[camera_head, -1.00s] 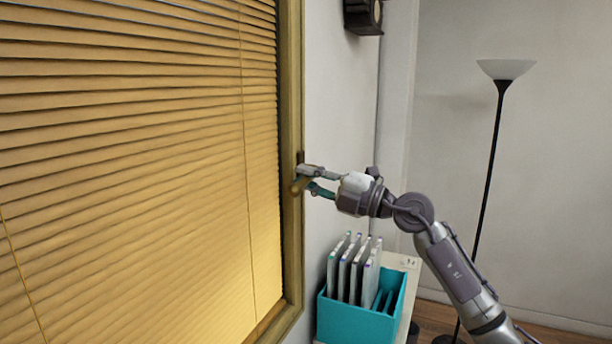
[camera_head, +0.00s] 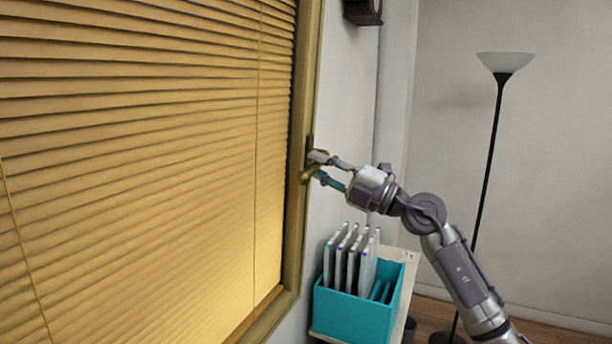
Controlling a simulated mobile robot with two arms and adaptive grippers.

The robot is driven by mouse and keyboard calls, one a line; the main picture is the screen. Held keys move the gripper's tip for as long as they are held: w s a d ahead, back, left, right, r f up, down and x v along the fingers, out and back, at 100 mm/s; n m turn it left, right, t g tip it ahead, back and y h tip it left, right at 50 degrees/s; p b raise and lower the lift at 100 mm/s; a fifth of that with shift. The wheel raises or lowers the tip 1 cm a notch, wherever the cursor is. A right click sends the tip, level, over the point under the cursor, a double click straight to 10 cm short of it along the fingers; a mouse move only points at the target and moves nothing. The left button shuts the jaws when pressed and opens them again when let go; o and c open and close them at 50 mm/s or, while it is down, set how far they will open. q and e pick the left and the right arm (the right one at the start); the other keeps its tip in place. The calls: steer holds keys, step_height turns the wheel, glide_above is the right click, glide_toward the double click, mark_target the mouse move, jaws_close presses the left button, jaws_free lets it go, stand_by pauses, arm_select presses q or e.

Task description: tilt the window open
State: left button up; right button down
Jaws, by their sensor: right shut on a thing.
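The window (camera_head: 303,110) fills the left side of the view, with a wooden frame and a tan slatted blind. Its right upright now slants, with the top leaning further right, into the room, than the bottom. A brass-coloured handle (camera_head: 306,177) sits on this upright at mid height. My right gripper (camera_head: 317,166) is at the handle with its fingers shut around it, partly covering it. My left gripper is not in view.
A teal box (camera_head: 350,318) with several upright white items (camera_head: 352,258) stands on a white surface (camera_head: 408,262) below my right arm. A black floor lamp (camera_head: 488,155) stands at the right. A dark wall-mounted object (camera_head: 362,10) is at the top.

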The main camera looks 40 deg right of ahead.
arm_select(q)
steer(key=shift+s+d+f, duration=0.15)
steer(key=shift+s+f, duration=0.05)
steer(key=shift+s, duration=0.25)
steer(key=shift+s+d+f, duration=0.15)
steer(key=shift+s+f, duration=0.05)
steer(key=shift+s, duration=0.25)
arm_select(e)
steer(key=s, duration=0.1)
steer(key=s+d, duration=0.1)
steer(key=s, duration=0.1)
steer(key=shift+s+d, duration=0.15)
steer(key=shift+d, duration=0.15)
steer(key=c, duration=1.3)
jaws_free()
steer(key=shift+o, duration=1)
steer(key=shift+w+f, duration=0.1)
steer(key=shift+w, duration=0.2)
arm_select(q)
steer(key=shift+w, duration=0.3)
arm_select(e)
steer(key=v, duration=1.2)
steer(key=shift+f, duration=0.3)
steer(key=shift+w+a, duration=0.1)
